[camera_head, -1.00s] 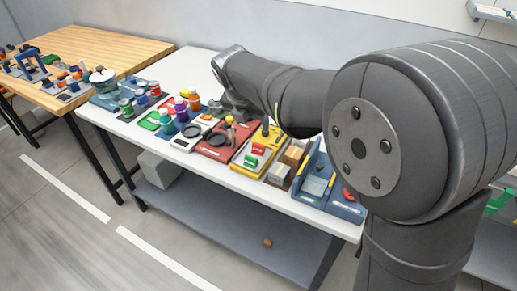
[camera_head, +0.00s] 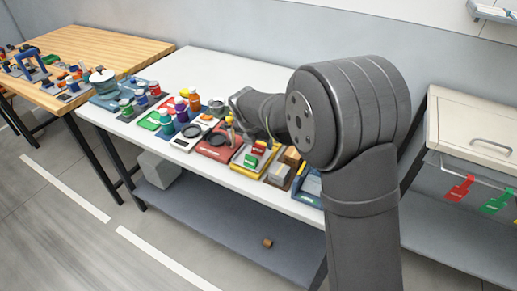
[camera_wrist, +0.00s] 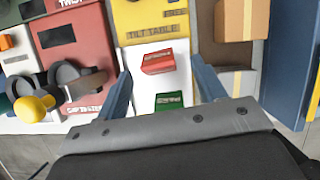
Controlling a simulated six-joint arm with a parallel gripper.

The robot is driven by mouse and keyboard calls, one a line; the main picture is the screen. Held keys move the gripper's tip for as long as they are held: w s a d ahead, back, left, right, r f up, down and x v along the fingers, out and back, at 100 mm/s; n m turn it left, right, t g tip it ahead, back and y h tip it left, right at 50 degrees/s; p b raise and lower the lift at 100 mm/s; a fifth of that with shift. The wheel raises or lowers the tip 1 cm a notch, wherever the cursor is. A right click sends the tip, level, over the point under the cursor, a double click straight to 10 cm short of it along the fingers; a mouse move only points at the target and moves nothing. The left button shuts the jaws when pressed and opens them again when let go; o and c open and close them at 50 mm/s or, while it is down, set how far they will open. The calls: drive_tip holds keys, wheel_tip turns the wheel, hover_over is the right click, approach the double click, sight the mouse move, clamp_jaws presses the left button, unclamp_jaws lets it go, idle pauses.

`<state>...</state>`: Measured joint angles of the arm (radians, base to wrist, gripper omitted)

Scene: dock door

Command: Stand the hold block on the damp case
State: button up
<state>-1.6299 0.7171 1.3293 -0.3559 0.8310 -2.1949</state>
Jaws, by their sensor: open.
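A red block (camera_wrist: 157,60), likely the hold block, lies on the white plate of the yellow tilt table (camera_wrist: 152,22); its lettering is unreadable. A green block (camera_wrist: 169,101) lies beside it. My gripper (camera_wrist: 161,72) is open and empty, its blue fingers on either side of the red block, apart from it. Two cartons stand right of the tilt table: a tan one (camera_wrist: 226,22) and a duller, greyish one (camera_wrist: 234,85). The duller one may be the damp case; I cannot read a label. In the head view, the red block (camera_head: 258,147) and duller carton (camera_head: 279,173) also show.
A red tray (camera_wrist: 80,45) with dark round holders and a yellow knob (camera_wrist: 32,108) stands left of the tilt table. A blue tray (camera_wrist: 289,65) lies right of the cartons. Coloured bottles crowd the bench further left. The bench's back strip is clear.

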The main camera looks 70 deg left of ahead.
sight(258, 144)
drive_tip(key=shift+x, duration=1.55)
drive_tip(key=shift+a, duration=0.2)
drive_tip(key=shift+c, duration=0.2)
drive_tip(key=c, duration=1.1)
drive_tip(key=shift+r, duration=0.1)
